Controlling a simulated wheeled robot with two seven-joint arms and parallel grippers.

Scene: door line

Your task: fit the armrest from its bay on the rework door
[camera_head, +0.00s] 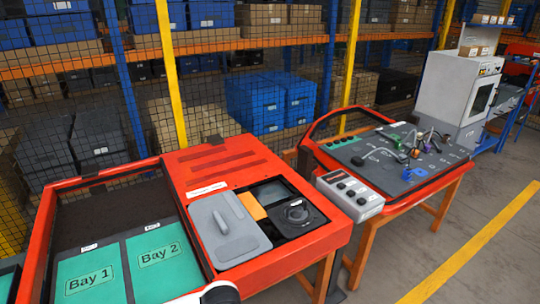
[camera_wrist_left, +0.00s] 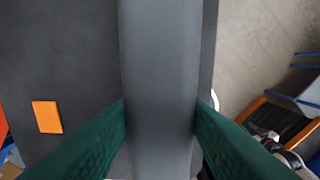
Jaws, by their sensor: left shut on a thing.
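In the left wrist view my left gripper (camera_wrist_left: 160,118) has its two green fingers on either side of a long, smooth dark grey bar, which looks like the armrest (camera_wrist_left: 160,60). The gripper is shut on it. The bar runs up through the middle of the picture, and its ends are out of view. Behind it is a dark grey panel (camera_wrist_left: 60,60) with an orange rectangle (camera_wrist_left: 47,117); I cannot tell whether this is the rework door. In the head view the Bay 1 mat (camera_head: 90,275) and Bay 2 mat (camera_head: 153,262) are bare. My right gripper is not in view.
A red bench (camera_head: 215,160) holds a grey panel with a handle (camera_head: 228,228), an orange block (camera_head: 252,205) and a dark round-topped part (camera_head: 297,213). A grey button box (camera_head: 349,195) stands beside a second red table (camera_head: 425,195) with small coloured items. Floor (camera_head: 490,235) is clear at right.

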